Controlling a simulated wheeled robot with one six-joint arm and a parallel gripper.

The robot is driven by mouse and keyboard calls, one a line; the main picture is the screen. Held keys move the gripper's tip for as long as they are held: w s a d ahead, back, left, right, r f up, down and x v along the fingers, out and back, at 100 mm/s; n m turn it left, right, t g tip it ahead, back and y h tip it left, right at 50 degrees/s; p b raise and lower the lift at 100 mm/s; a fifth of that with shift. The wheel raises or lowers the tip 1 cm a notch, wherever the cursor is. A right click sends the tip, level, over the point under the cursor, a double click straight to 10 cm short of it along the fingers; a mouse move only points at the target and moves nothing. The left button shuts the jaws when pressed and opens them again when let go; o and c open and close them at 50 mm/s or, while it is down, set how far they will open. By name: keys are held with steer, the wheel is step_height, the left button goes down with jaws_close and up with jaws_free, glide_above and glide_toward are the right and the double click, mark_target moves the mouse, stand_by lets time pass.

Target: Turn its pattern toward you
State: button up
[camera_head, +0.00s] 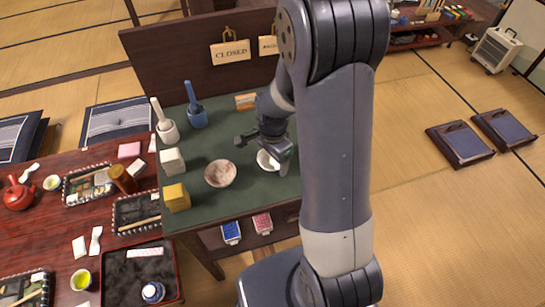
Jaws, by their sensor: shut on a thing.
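A small white bowl (266,162) is at the right part of the dark green table top, partly hidden behind my gripper and arm. My gripper (280,153) is shut on the bowl's right side, as far as the view shows. Its fingertips are small and partly hidden. Any pattern on this bowl is too small to make out. A second bowl (221,174), with a mottled pinkish-brown inside, sits upright to the left, apart from my gripper.
On the green table top (217,208) stand white and blue mortars with pestles (168,132) (197,117), a white block (172,161), a yellow block (176,197) and an orange box (245,101). A wooden panel (190,60) rises behind. A lunch table (40,235) adjoins at left.

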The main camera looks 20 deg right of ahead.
steer(key=shift+f, duration=0.25)
steer(key=o, duration=1.1)
steer(key=shift+c, duration=0.2)
steer(key=shift+r, duration=0.1)
steer(key=shift+r+p, duration=1.75)
steer(key=shift+r, duration=0.7)
